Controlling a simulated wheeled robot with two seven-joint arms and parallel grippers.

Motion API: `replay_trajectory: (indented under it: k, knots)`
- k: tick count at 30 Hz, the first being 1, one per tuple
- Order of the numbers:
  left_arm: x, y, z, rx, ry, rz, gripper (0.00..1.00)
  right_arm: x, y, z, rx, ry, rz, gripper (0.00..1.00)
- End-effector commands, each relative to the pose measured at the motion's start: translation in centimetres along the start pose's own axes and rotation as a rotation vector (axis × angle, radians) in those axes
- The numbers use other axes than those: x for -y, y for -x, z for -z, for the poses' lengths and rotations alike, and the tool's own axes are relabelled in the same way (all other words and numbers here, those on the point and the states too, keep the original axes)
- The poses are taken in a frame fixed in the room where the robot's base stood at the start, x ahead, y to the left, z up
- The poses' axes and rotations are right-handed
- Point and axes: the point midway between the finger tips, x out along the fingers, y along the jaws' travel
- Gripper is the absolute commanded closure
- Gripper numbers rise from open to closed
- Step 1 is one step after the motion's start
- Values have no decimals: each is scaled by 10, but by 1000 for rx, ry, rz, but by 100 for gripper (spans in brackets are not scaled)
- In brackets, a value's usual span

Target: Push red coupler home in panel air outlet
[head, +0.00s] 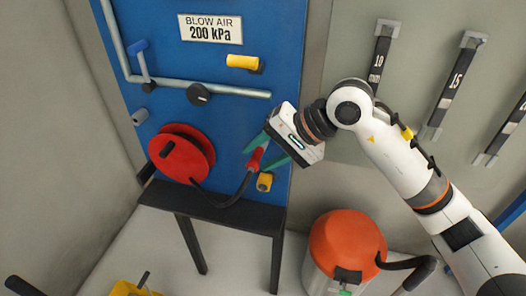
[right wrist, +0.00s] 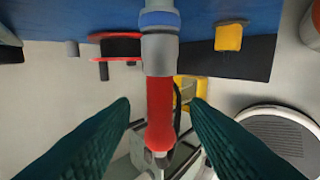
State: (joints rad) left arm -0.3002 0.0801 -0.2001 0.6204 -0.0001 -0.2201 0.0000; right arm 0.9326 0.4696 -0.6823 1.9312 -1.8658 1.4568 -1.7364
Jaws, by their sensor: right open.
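The red coupler (head: 254,160) is at the right part of the blue panel (head: 225,110), with a black hose (head: 238,192) running from it. In the right wrist view the red coupler (right wrist: 160,112) lies in line with a grey fitting with a blue band (right wrist: 159,42), and its upper end meets the fitting. Whether it is fully seated I cannot tell. My right gripper (head: 258,157) is open, with its green fingers on either side of the coupler; they also show in the right wrist view (right wrist: 161,108). My left gripper is not in view.
A red hose reel (head: 183,152) is left of the coupler, and a yellow knob (head: 264,182) is close below it. A black ledge (head: 215,212) runs under the panel. An orange-topped drum (head: 345,245) stands on the floor at right. A yellow lever (head: 242,62) is above.

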Motion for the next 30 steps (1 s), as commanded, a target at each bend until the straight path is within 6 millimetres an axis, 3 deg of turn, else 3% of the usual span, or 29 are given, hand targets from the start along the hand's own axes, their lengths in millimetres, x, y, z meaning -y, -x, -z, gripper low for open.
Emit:
replay_trajectory:
  k: [5,12,18,30]
  knots:
    - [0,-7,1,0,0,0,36,1,23,-2,7,1,-2,58]
    - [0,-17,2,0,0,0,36,0,75,-2,7,0,-2,58]
    - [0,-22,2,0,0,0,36,0,106,-2,5,0,0,58]
    - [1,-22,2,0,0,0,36,-1,118,-2,2,-1,0,58]
